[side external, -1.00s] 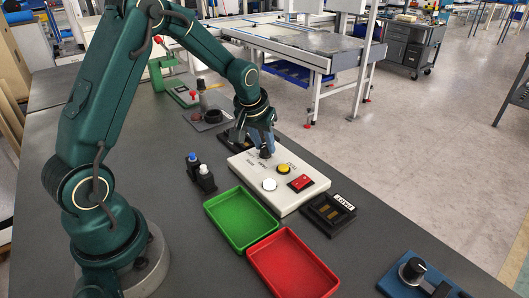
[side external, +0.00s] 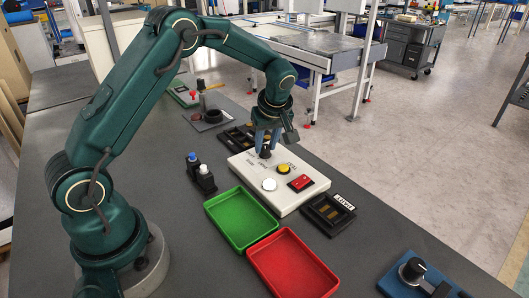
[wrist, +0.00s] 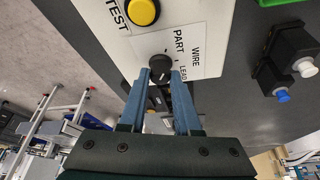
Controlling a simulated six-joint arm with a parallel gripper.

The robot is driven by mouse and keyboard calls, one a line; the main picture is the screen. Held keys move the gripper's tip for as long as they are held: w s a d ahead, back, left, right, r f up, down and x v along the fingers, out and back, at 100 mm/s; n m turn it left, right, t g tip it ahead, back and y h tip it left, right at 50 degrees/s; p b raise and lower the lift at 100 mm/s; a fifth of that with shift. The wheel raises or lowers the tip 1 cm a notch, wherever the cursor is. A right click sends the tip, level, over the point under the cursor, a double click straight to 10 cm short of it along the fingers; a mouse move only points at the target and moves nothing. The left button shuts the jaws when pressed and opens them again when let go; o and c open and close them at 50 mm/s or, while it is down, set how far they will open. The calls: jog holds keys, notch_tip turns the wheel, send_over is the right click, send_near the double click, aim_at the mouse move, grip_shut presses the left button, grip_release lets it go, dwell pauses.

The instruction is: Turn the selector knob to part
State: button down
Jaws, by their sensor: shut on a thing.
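The selector knob (wrist: 160,67) is a small round black knob on the white control box (side external: 245,165). In the side view the knob (side external: 265,155) shows just under my fingertips. Labels PART, WIRE and LEAD are printed beside it in the wrist view. My gripper (wrist: 160,76) points down at the knob, with one blue finger on each side, shut on it. In the side view my gripper (side external: 265,149) stands over the back of the box. I cannot tell clearly which label the knob's mark points to.
The box also carries a yellow button (side external: 284,169), a white button (side external: 269,184) and a red switch (side external: 301,183). A green tray (side external: 211,211) and a red tray (side external: 256,264) lie in front. A black two-button unit (side external: 203,180) stands left, a black holder (side external: 327,213) right.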

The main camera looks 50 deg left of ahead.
jog(key=shift+n, duration=0.5)
jog(key=c, duration=0.6)
grip_release()
jog(key=shift+v, duration=2.55)
jog(key=shift+w+d, duration=0.1)
